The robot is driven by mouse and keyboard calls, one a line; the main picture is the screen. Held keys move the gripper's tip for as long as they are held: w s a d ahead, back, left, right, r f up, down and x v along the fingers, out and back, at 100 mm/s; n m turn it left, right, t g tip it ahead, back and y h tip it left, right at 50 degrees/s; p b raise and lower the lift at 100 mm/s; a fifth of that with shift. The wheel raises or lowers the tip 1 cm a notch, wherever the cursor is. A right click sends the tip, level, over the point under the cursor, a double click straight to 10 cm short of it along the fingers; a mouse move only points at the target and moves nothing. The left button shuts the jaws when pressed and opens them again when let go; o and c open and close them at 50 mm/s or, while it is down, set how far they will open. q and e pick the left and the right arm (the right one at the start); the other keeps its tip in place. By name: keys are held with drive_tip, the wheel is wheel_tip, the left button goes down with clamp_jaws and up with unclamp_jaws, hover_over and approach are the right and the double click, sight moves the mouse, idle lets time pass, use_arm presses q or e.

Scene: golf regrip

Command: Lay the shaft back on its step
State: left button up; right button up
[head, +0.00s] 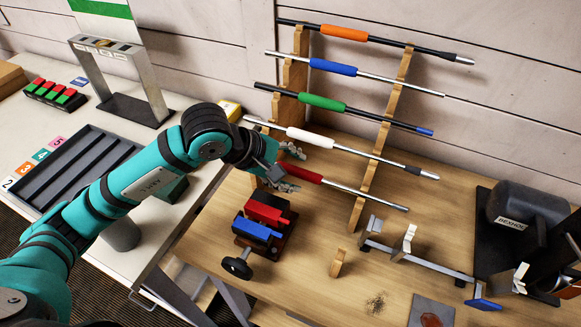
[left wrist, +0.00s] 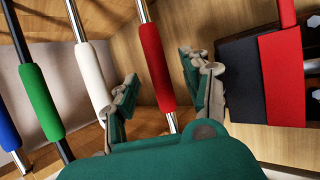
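A stepped wooden rack (head: 379,145) holds several shafts, one above the other, with orange, blue, green, white and red grips. The lowest shaft (head: 365,196) has a red grip (head: 303,173) and appears to lie across its lowest step; I cannot see contact at its left end, hidden by my gripper. My left gripper (head: 290,168) is open at the red grip. In the left wrist view the red grip (left wrist: 152,55) runs between the spread fingers (left wrist: 163,95), with visible gaps on both sides. The white grip (left wrist: 91,75) is just beyond the left finger.
A vise with red (head: 267,211) and blue (head: 256,230) jaws stands below the gripper. A metal rail (head: 425,258), a small wooden block (head: 338,263) and a dark machine (head: 528,212) are on the right. A grey tray (head: 75,170) lies on the left table.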

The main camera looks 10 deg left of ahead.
use_arm(q)
drive_tip(key=shift+s+a+r, duration=0.1)
drive_tip(key=shift+a+r, duration=0.05)
drive_tip(key=shift+r, duration=0.1)
drive_tip(key=v, duration=1.1)
drive_tip(key=shift+r, duration=0.15)
drive_tip(key=shift+s, duration=0.1)
